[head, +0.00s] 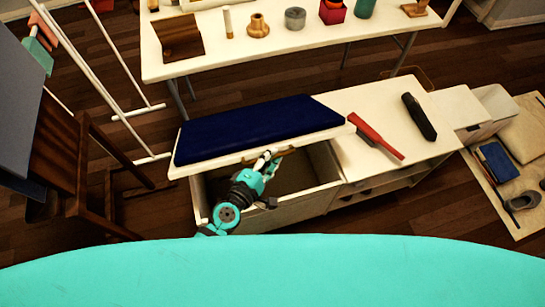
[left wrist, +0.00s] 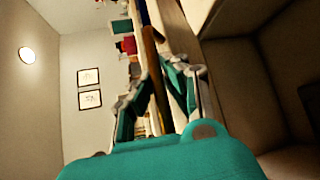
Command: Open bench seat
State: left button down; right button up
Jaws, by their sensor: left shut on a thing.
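The bench seat is a white lid with a dark blue cushion (head: 255,130) on top, at the middle left in the head view. The lid is raised and tilted, and the hollow box (head: 312,172) of the bench shows open below its front edge. My left gripper (head: 266,160) is at that front edge, shut on the small brown seat handle (head: 287,151). In the left wrist view, the left fingers (left wrist: 160,88) close around a brown strip, and the box interior (left wrist: 245,85) shows to the right. My right gripper is not in view.
A red-handled item (head: 375,136) and a dark brush-like item (head: 418,117) lie on the fixed bench top to the right. A white table (head: 220,57) with several small objects stands behind. A white rack (head: 118,80) and dark wooden furniture (head: 85,160) stand left.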

pick_arm(q)
jog(key=shift+n+g, duration=0.6)
jog(key=shift+g, duration=0.1)
jog(key=w+r+p, duration=0.2)
jog(key=p, duration=0.2)
jog(key=w+a+r+p, duration=0.1)
jog(key=w+r+p, duration=0.1)
jog(key=r+p, duration=0.1)
jog(key=w+a+r+p, duration=0.1)
jog(key=w+r+p, duration=0.2)
jog(key=p, duration=0.2)
jog(key=shift+r, duration=0.25)
jog(key=w+a+r+p, duration=0.1)
jog(key=w+r, duration=0.3)
jog(key=w, duration=0.3)
jog(key=w+a+r+p, duration=0.1)
jog(key=w+a+r, duration=0.1)
jog(key=w, duration=0.4)
jog(key=shift+w+a+r, duration=0.3)
jog(key=shift+w+r, duration=0.05)
jog(key=shift+r, duration=0.5)
jog(key=c, duration=1.8)
grip_release()
jog(key=shift+c, duration=0.2)
jog(key=o, duration=0.5)
jog(key=shift+s, duration=0.1)
jog(key=shift+c, duration=0.2)
jog(key=shift+s, duration=0.1)
